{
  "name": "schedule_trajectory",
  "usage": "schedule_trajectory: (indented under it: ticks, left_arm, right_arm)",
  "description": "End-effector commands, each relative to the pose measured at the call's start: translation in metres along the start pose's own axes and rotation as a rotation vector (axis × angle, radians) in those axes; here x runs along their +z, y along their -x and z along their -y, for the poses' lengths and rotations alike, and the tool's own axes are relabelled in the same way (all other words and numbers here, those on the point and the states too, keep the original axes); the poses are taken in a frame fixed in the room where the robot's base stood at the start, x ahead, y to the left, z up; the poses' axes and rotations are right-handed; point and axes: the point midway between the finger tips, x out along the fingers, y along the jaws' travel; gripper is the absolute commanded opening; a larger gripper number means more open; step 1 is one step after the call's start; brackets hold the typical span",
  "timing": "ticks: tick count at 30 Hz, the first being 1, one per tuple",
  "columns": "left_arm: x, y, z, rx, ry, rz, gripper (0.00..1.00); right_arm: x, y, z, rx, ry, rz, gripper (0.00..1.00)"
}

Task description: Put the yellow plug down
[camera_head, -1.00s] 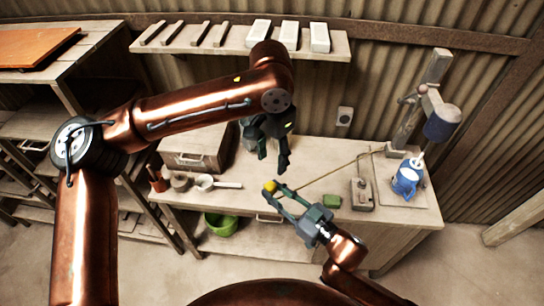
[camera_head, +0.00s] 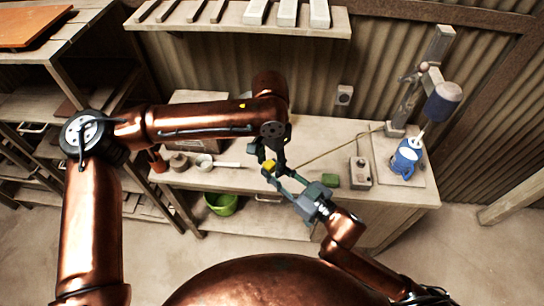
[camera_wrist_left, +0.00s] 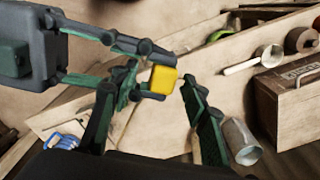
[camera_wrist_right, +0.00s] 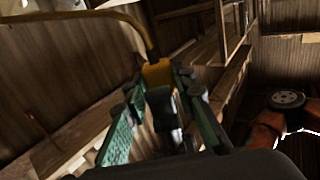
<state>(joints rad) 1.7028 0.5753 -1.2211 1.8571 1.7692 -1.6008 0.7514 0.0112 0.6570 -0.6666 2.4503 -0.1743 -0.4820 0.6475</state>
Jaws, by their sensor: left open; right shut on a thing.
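The yellow plug (camera_head: 268,166) is a small yellow block between the fingertips of my right gripper (camera_head: 276,171), which is shut on it. They hold it above the workbench near its front. My left gripper (camera_head: 264,158) is open and very close to the plug. In the left wrist view the plug (camera_wrist_left: 163,80) shows between the open fingers of my left gripper (camera_wrist_left: 160,115); I cannot tell whether they touch it. In the right wrist view the plug (camera_wrist_right: 157,73) is at the fingertips, with a yellow cable (camera_wrist_right: 135,18) above it.
A wall socket (camera_head: 343,95) is behind. A green bowl (camera_head: 221,203) is on the lower shelf.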

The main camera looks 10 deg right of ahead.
Motion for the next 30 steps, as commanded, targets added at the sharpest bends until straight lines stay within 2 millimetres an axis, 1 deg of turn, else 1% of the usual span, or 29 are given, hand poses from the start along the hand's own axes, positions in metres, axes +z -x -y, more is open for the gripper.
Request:
schedule_trajectory:
  ticks: [1, 7, 24, 25, 26, 27, 30]
  left_arm:
    - [0.0000, -0.0003, -0.0002, 0.000, 0.000, 0.000, 0.42]
    - [0.0000, -0.0004, -0.0002, 0.000, 0.000, 0.000, 0.41]
    - [0.0001, -0.0003, -0.0020, 0.003, -0.003, 0.000, 0.02]
    - [0.0001, -0.0003, -0.0022, 0.004, -0.003, 0.000, 0.00]
    - [0.0001, -0.0003, -0.0024, 0.004, -0.004, 0.000, 0.00]
    - [0.0000, -0.0002, -0.0027, 0.005, -0.004, 0.000, 0.00]
    - [0.0002, -0.0001, -0.0026, 0.005, -0.004, 0.000, 0.00]
  right_arm:
    - [-0.0060, 0.0001, 0.0070, -0.017, -0.009, -0.015, 0.00]
    - [-0.0059, 0.0001, 0.0070, -0.017, -0.009, -0.015, 0.00]
    - [-0.0060, -0.0001, 0.0071, -0.017, -0.009, -0.015, 0.00]
    - [-0.0060, -0.0001, 0.0071, -0.017, -0.009, -0.015, 0.00]
    - [-0.0061, -0.0001, 0.0071, -0.017, -0.009, -0.015, 0.00]
    - [-0.0060, -0.0001, 0.0071, -0.017, -0.009, -0.015, 0.25]
    - [-0.0054, -0.0001, 0.0068, -0.016, -0.009, -0.014, 0.32]
